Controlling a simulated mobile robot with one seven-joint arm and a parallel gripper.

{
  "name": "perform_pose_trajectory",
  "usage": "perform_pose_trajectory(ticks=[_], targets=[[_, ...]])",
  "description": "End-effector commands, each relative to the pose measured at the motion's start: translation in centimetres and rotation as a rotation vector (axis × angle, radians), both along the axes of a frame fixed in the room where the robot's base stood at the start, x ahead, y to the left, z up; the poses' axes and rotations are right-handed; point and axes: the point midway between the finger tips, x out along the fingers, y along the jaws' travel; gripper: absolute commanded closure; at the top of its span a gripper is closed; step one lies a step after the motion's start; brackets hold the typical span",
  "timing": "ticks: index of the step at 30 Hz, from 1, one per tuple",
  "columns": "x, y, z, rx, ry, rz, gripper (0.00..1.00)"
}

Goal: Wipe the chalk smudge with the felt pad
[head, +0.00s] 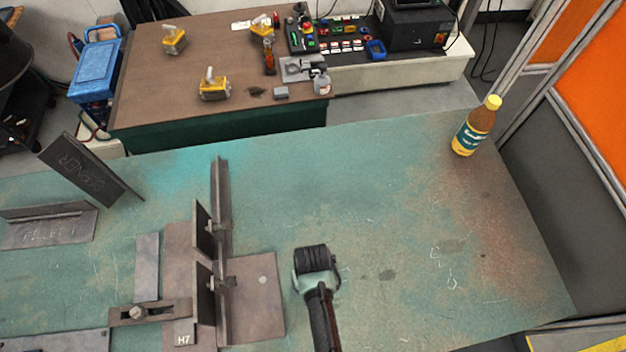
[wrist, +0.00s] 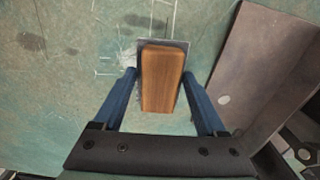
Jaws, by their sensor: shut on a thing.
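My gripper (wrist: 160,80) has its two blue fingers on either side of the felt pad (wrist: 162,78), and it is shut on the pad. The pad has a brown wooden back with a thin grey edge showing at its far end. A pale chalk smudge (wrist: 127,55) with thin white lines lies on the green tabletop at the pad's left edge, partly covered by the pad. In the head view my arm reaches in from the bottom, and its end hides the pad and the smudge. I cannot tell whether the pad touches the table.
A steel fixture (head: 262,300) stands just left of my arm, with upright plates and a tall angle bar (head: 221,230). A bottle (head: 476,127) stands at the table's far right. A bent steel sign (head: 85,165) is at far left. The tabletop right of my arm is clear.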

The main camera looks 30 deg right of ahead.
Motion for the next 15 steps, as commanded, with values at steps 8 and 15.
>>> perform_pose_trajectory(ticks=[8,15], targets=[[0.6,0.0,3.0,0.0,-0.001,0.001,0.86],[0.9,0.0,4.5,0.0,-0.001,0.001,0.86]])
